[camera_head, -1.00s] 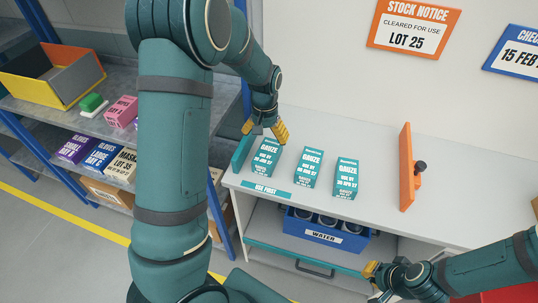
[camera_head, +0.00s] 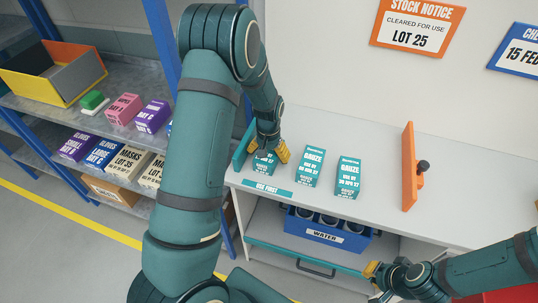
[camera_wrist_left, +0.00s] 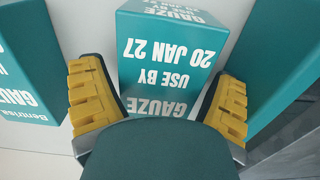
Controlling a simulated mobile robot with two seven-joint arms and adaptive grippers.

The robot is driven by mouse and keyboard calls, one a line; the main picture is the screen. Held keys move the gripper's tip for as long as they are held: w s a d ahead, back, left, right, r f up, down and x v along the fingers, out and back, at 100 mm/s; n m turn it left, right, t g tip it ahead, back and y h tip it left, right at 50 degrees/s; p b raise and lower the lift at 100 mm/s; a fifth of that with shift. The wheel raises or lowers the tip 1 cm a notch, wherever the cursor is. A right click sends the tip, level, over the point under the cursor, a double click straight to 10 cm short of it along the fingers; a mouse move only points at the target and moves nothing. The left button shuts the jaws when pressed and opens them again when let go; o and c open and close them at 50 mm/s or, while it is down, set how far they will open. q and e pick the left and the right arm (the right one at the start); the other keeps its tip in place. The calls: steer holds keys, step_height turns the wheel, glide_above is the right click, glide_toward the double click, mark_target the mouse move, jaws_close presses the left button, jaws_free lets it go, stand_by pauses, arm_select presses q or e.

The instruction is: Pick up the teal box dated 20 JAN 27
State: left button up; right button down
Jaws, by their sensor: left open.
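The teal gauze box (camera_wrist_left: 165,50) reads USE BY 20 JAN 27, upside down, in the left wrist view. In the head view it (camera_head: 262,169) is the leftmost of three teal gauze boxes on the white counter, its top hidden by my left gripper. My left gripper (camera_head: 268,156) is open over it; in the left wrist view the yellow fingers (camera_wrist_left: 158,105) stand on either side of the box. Two other gauze boxes, a middle one (camera_head: 310,166) and a right one (camera_head: 348,177), stand to its right. My right gripper (camera_head: 371,271) is low at the right, its opening unclear.
A teal upright panel (camera_head: 241,149) stands close left of the dated box. A USE FIRST label (camera_head: 267,188) lies in front. An orange upright panel with a dark knob (camera_head: 408,168) stands further right. A blue WATER crate (camera_head: 327,237) sits below. Shelves with boxes are at left.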

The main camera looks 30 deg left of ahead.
arm_select(q)
steer(key=shift+c, duration=0.4)
steer(key=c, duration=1)
